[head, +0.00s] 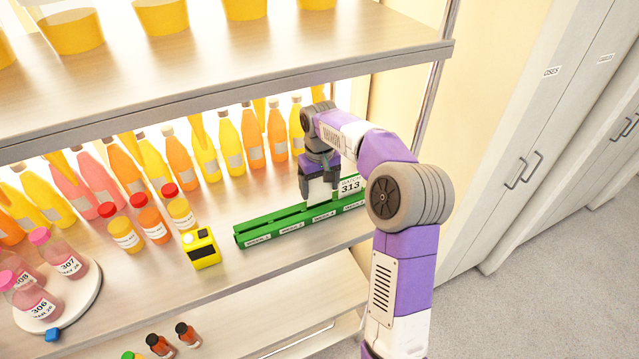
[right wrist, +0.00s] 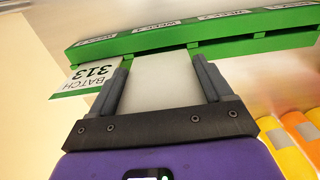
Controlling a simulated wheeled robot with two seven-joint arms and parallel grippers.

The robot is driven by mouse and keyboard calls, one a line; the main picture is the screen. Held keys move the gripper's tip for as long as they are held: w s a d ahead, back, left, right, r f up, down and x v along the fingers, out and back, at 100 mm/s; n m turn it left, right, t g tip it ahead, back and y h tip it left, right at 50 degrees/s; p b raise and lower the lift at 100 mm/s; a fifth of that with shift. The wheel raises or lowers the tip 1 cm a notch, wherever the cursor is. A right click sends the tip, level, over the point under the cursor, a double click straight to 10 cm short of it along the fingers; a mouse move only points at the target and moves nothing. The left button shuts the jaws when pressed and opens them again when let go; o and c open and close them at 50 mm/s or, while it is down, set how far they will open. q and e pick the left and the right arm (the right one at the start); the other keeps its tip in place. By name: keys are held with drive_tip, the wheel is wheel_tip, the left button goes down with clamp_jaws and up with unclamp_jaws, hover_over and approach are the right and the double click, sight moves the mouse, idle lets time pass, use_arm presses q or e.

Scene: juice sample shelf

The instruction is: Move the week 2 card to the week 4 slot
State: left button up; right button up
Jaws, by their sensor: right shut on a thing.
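A long green card rack (head: 265,228) with several labelled slots stands on the middle shelf near its front edge. My right gripper (head: 322,188) points down over the right half of the rack, shut on a white card (right wrist: 165,80). The held card shows blank in the right wrist view, its edge close to the rack (right wrist: 130,42); I cannot tell whether it touches a slot. A card reading BATCH 313 (head: 350,187) stands at the rack's right end, beside the held card, and also shows in the right wrist view (right wrist: 92,76). My left gripper is not in view.
A yellow box-like device (head: 201,248) stands left of the rack. Rows of juice bottles (head: 204,150) stand behind it. Red-capped jars (head: 155,222) and a round white tray (head: 82,295) with bottles are further left. An upper shelf (head: 200,70) overhangs.

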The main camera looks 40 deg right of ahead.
sight(319, 203)
drive_tip(key=shift+p, duration=0.3)
drive_tip(key=shift+f+b, duration=0.85)
drive_tip(key=shift+f, duration=0.35)
idle(0.3)
idle(0.6)
drive_tip(key=shift+f+b, duration=0.3)
drive_tip(key=shift+f, duration=0.4)
drive_tip(key=o, duration=0.9)
drive_tip(key=shift+o, duration=0.2)
wheel_tip(319, 203, up, 8)
drive_tip(key=shift+f, duration=0.15)
